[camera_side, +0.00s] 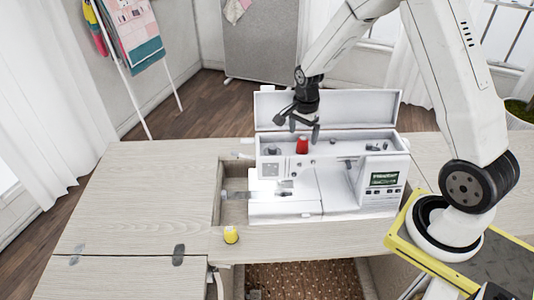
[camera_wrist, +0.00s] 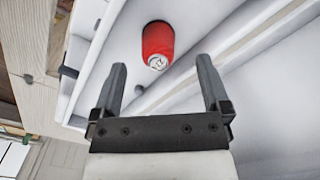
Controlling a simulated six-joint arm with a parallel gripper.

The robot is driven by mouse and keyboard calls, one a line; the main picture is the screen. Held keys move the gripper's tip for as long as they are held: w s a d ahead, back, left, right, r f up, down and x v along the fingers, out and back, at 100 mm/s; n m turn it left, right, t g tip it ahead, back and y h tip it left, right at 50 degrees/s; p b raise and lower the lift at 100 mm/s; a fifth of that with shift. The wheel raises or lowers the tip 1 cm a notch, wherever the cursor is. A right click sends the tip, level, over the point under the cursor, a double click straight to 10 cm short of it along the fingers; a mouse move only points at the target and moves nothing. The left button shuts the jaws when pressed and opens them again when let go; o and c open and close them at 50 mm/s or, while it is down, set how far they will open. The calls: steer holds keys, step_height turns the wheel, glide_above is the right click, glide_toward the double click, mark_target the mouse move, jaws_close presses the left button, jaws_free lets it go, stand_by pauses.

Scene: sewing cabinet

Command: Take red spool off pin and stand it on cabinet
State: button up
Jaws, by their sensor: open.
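The red spool (camera_side: 302,145) stands upright on top of the white sewing machine (camera_side: 335,190), in front of its raised lid. Its pin is not visible. My gripper (camera_side: 298,125) is just above and around the machine's top, close to the spool. In the wrist view the spool (camera_wrist: 158,42) lies beyond the two fingertips, between their lines, and apart from both. My gripper (camera_wrist: 160,75) is open and empty. The wooden cabinet (camera_side: 140,195) surrounds the machine, with a wide bare top on the left.
A yellow spool (camera_side: 231,235) stands on the cabinet's front strip. The raised white lid (camera_side: 328,108) stands behind the red spool, close to my gripper. The cabinet top to the left is mostly clear. A recess opens beside the machine's left end.

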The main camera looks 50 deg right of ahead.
mark_target(303, 143)
steer(key=shift+s+f, duration=0.1)
steer(key=shift+f, duration=2.05)
jaws_close()
